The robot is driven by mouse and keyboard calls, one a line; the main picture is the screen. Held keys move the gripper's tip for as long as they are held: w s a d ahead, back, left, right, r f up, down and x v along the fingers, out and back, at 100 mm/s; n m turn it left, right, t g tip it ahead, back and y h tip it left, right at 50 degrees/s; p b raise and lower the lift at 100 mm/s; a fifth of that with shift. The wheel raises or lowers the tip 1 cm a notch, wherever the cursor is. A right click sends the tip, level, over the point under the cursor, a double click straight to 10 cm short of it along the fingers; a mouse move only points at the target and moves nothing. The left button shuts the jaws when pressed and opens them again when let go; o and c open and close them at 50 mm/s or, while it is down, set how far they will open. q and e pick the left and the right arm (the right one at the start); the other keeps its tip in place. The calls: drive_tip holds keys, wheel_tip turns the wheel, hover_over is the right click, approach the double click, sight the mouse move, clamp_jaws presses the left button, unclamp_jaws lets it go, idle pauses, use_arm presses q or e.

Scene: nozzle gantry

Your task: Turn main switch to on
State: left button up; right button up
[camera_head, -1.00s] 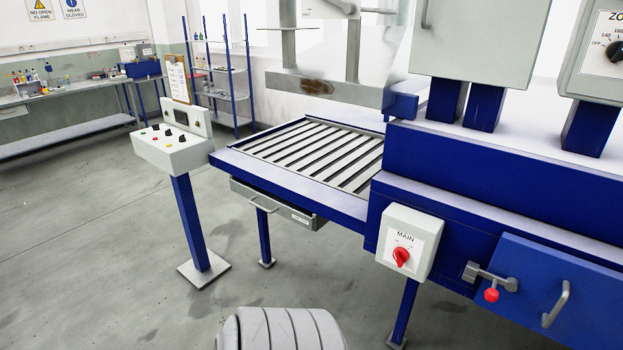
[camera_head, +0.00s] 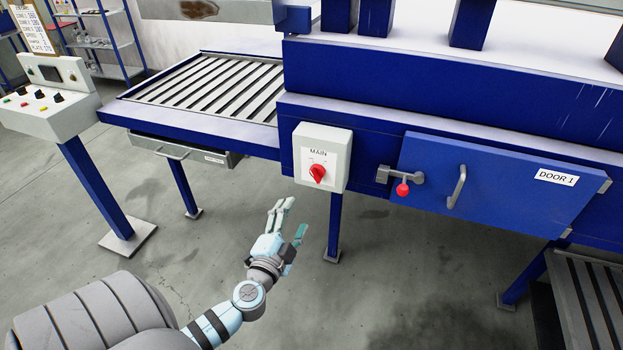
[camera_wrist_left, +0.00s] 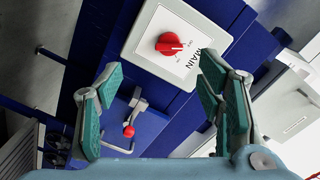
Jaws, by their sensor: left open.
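The main switch is a red rotary knob (camera_head: 318,173) on a pale grey box (camera_head: 335,150) labelled MAIN, fixed to the front of the blue machine. My left gripper (camera_head: 290,218) is in front of and below the box, apart from it. It is open and empty. In the left wrist view the red knob (camera_wrist_left: 169,44) shows beyond the open fingers (camera_wrist_left: 160,100), on a white plate with the MAIN label. The position marks beside the knob are too small to read surely. My right gripper is not in view.
Right of the box is a blue door (camera_head: 510,185) marked DOOR 1, with a red-knobbed latch (camera_head: 403,189) and a bar handle (camera_head: 457,187). A control pedestal (camera_head: 50,105) stands at the left. A drawer (camera_head: 185,150) is under the slatted bed (camera_head: 215,85). Floor in front is clear.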

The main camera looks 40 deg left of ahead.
sight(314, 178)
use_arm(q)
drive_tip(key=x, duration=0.4)
drive_tip(key=r+x, duration=0.1)
drive_tip(key=x, duration=0.4)
drive_tip(key=r+x, duration=0.1)
drive_tip(key=x, duration=0.4)
drive_tip(key=shift+w+d, duration=0.2)
drive_tip(key=shift+c, duration=0.2)
drive_tip(key=c, duration=1.1)
